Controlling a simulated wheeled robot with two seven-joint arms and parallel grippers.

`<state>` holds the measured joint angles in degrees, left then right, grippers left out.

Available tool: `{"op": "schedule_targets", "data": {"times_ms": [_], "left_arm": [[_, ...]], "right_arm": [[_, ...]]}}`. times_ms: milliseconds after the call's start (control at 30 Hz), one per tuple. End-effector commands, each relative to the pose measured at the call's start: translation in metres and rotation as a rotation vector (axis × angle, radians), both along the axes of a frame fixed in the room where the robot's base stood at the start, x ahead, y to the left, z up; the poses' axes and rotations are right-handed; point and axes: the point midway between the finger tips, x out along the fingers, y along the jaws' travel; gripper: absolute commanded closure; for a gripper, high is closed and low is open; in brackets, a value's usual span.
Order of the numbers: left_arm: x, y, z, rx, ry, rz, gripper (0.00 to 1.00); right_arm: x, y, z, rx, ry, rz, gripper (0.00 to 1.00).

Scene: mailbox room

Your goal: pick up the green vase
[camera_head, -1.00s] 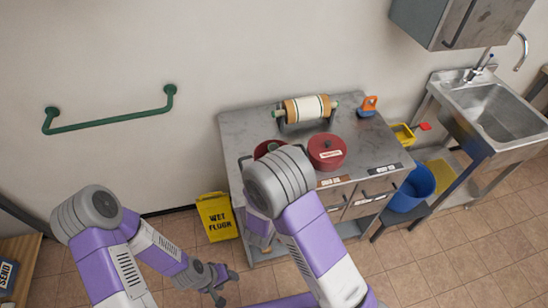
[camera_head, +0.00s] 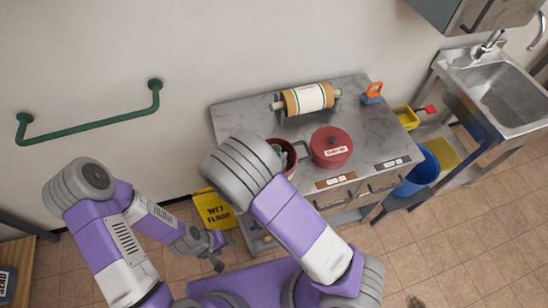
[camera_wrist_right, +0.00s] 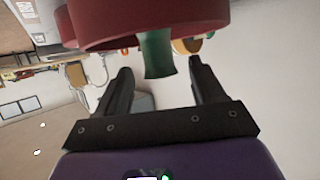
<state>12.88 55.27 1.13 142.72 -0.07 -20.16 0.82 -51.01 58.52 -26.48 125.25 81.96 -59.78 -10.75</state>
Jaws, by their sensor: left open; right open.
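A green piece, likely the green vase (camera_wrist_right: 156,52), shows in the right wrist view against a dark red pot (camera_wrist_right: 110,22); its other end is hidden. In the head view a greenish shape shows in the open red pot (camera_head: 291,165), partly covered by my right arm. My right gripper (camera_wrist_right: 160,68) is open, its fingers on either side of the green piece in the picture; I cannot tell whether they touch it. My left gripper (camera_head: 219,252) is open and empty, low at the left of the metal table.
A lidded red pot (camera_head: 331,147) stands to the right on the metal table (camera_head: 240,118). A rolling pin (camera_head: 306,99) lies behind. A yellow wet-floor sign (camera_head: 212,211) is at the table's left, a blue bucket (camera_head: 418,175) at its right, a sink (camera_head: 497,95) further right.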

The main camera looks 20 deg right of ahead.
Motion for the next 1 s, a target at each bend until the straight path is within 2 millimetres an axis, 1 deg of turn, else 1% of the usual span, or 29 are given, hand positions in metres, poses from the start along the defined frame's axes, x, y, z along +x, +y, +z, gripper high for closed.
{"op": "schedule_targets", "data": {"times_ms": [100, 200, 300, 400, 600, 767, 1000], "left_arm": [[0.0, 0.0, -0.002, 0.0, 0.0, 0.0, 0.46], [0.0, 0.0, -0.004, 0.0, 0.0, 0.0, 0.46], [0.0, 0.0, -0.004, 0.0, -0.001, 0.0, 0.46], [0.0, 0.0, -0.004, 0.0, -0.001, 0.0, 0.46], [0.0, 0.0, -0.004, 0.0, -0.001, 0.0, 0.46], [0.0, 0.0, -0.004, 0.0, -0.001, 0.0, 0.46], [0.0, 0.0, -0.004, 0.0, -0.001, 0.0, 0.46]], "right_arm": [[0.01, -0.01, -0.012, -0.002, 0.003, -0.002, 0.31], [0.019, -0.019, -0.021, -0.001, 0.001, -0.003, 0.31], [0.027, -0.026, -0.025, 0.002, 0.001, -0.001, 0.31], [0.031, -0.028, -0.026, 0.001, 0.0, 0.001, 0.31], [0.031, -0.028, -0.026, 0.001, 0.0, 0.002, 0.31], [0.03, -0.028, -0.026, 0.001, 0.0, 0.001, 0.56], [0.03, -0.028, -0.026, 0.002, 0.001, 0.001, 0.93]]}}
